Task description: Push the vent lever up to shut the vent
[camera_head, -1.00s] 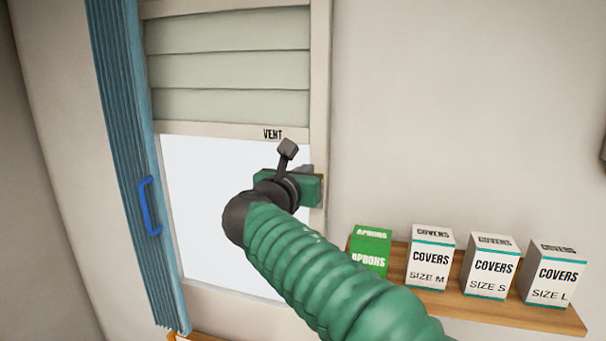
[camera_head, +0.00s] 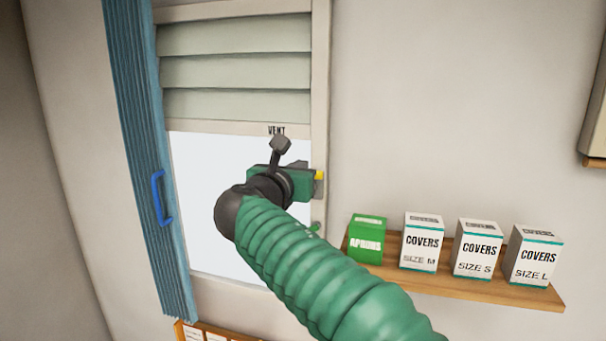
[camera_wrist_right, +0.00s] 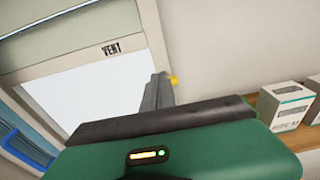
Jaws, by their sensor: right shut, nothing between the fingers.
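The vent (camera_head: 236,70) is a set of pale green slats in the upper part of the window frame, under which the word VENT shows. Its slats look slightly tilted, with thin dark lines between them. The vent lever's yellow end (camera_head: 319,174) shows just right of my right gripper (camera_head: 300,165), at the frame's right post. In the right wrist view the yellow end (camera_wrist_right: 174,80) is right beside the grey fingertips (camera_wrist_right: 160,78); I cannot tell if they touch. The rest of the lever is hidden. My right gripper is shut and empty. My left gripper is not in view.
A blue folded curtain (camera_head: 140,140) with a blue handle (camera_head: 158,198) hangs left of the window. A wooden shelf (camera_head: 460,284) at the lower right holds a green aprons box (camera_head: 367,240) and white covers boxes (camera_head: 480,250). The wall above the shelf is clear.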

